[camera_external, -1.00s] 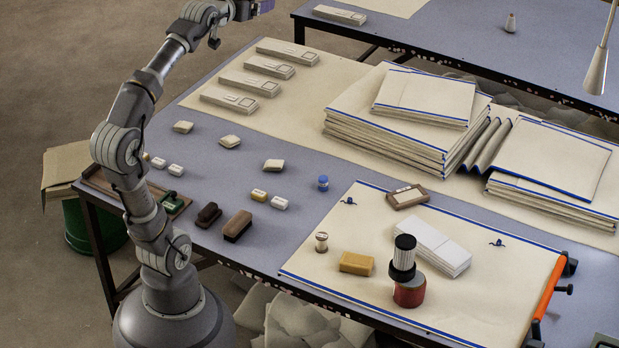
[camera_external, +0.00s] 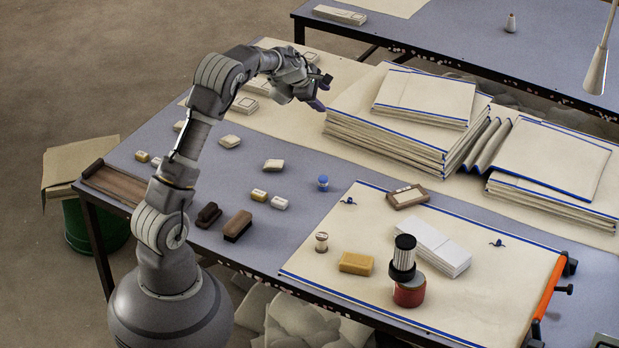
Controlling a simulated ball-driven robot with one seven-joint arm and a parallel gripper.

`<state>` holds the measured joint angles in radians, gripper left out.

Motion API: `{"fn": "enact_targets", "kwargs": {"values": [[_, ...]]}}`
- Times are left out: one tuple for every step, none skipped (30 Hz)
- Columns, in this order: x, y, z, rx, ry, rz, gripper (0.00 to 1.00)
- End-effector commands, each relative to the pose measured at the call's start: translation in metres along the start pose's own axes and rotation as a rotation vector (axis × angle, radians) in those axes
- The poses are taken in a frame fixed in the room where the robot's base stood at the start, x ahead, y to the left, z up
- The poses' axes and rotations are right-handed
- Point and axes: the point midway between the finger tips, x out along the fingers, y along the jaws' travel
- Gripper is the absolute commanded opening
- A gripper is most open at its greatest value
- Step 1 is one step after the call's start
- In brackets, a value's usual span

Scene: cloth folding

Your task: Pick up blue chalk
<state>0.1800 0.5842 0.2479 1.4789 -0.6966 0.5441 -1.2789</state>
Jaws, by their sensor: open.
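A small upright blue-topped piece (camera_external: 323,183) stands on the blue-grey table, left of the large cream cloth (camera_external: 450,290). It is the only small blue block-like thing I can make out; whether it is the blue chalk I cannot tell. My gripper (camera_external: 321,92) is open, with nothing seen between its fingers. It hangs in the air, appearing above the piece in the picture and near the left end of the stacked cloths.
Small blocks with yellow (camera_external: 259,195) and white (camera_external: 279,203) tops lie left of the blue-topped piece. A dark brown brush (camera_external: 237,226), a thread spool (camera_external: 321,242) and a yellow block (camera_external: 356,263) are nearer. The folded cloth stack (camera_external: 385,130) rises behind.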

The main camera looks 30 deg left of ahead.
Motion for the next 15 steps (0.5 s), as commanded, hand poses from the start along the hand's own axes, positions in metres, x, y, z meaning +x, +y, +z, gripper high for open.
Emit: {"fn": "enact_targets", "kwargs": {"values": [[0.039, -0.024, -0.011, -0.169, 0.027, -0.067, 0.61], [0.061, -0.039, -0.019, -0.280, 0.046, -0.095, 0.61], [0.086, -0.059, -0.028, -0.413, 0.073, -0.126, 0.61], [0.103, -0.073, -0.036, -0.503, 0.096, -0.144, 0.61], [0.117, -0.086, -0.042, -0.583, 0.117, -0.158, 0.61], [0.133, -0.102, -0.051, -0.677, 0.144, -0.172, 0.61], [0.142, -0.112, -0.056, -0.735, 0.162, -0.180, 0.61], [0.150, -0.120, -0.060, -0.783, 0.178, -0.186, 0.61], [0.158, -0.130, -0.065, -0.835, 0.194, -0.190, 0.61], [0.162, -0.135, -0.068, -0.864, 0.204, -0.192, 0.61], [0.167, -0.139, -0.071, -0.886, 0.212, -0.193, 0.61], [0.172, -0.143, -0.073, -0.905, 0.218, -0.193, 0.61], [0.176, -0.145, -0.075, -0.913, 0.221, -0.193, 0.61], [0.180, -0.147, -0.076, -0.917, 0.222, -0.194, 0.61], [0.186, -0.148, -0.077, -0.917, 0.222, -0.193, 0.61]]}}
